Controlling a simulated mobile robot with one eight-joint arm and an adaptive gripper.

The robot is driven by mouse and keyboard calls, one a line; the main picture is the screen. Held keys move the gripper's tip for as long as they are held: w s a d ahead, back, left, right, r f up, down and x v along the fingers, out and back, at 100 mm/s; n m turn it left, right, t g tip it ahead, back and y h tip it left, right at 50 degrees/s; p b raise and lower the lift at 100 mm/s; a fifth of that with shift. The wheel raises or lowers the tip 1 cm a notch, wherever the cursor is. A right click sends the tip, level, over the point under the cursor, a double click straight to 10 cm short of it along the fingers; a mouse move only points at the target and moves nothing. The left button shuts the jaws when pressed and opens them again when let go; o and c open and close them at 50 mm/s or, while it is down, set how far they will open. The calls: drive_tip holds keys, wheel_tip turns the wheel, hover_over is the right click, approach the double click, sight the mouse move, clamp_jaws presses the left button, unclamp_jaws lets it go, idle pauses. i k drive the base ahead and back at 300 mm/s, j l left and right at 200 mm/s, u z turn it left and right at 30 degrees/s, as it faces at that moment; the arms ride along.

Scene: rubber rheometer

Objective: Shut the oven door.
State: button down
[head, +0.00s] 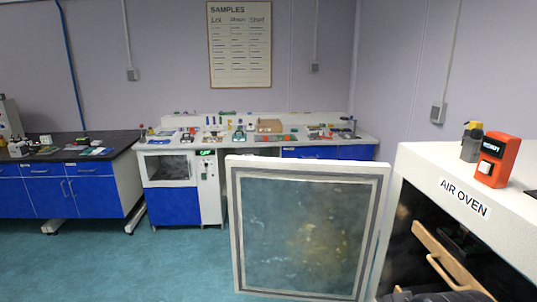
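The air oven (420,160) is a white cabinet at the right, with "AIR OVEN" on its front. Its door (305,235) stands wide open, swung out to the left of the dark opening. The door is a white-framed panel with a large, greenish, stained glass pane. It appears to meet the oven along its right edge; the latch and handle cannot be made out. Tan bars (445,255) show in the opening, with a dark shape behind them. Dark parts show at the bottom edge below the opening, too cut off to identify. I cannot make out my gripper.
An orange device (493,160) and a grey-and-yellow one (471,142) stand on the oven top. A cluttered white bench (260,132) runs behind the door. A black-topped bench (70,152) with blue drawers is at the left. The green floor (120,265) at front left is clear.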

sight(307, 230)
drive_tip(key=u, duration=1.2)
drive_tip(key=i+u, duration=0.2)
drive_tip(key=i, duration=2.05)
drive_tip(key=i+z, duration=0.15)
drive_tip(key=i, duration=0.3)
drive_tip(key=i+j+z, duration=0.15)
drive_tip(key=i, duration=0.3)
drive_tip(key=i+j+z, duration=0.15)
drive_tip(key=i, duration=0.25)
drive_tip(key=i+j+z, duration=0.15)
drive_tip(key=i, duration=0.3)
drive_tip(key=i+j+z, duration=0.15)
drive_tip(key=i, duration=0.25)
drive_tip(key=j+z, duration=0.1)
drive_tip(key=z, duration=3.9)
drive_tip(key=i+j+z, duration=0.1)
drive_tip(key=i+j, duration=0.15)
drive_tip(key=i, duration=0.15)
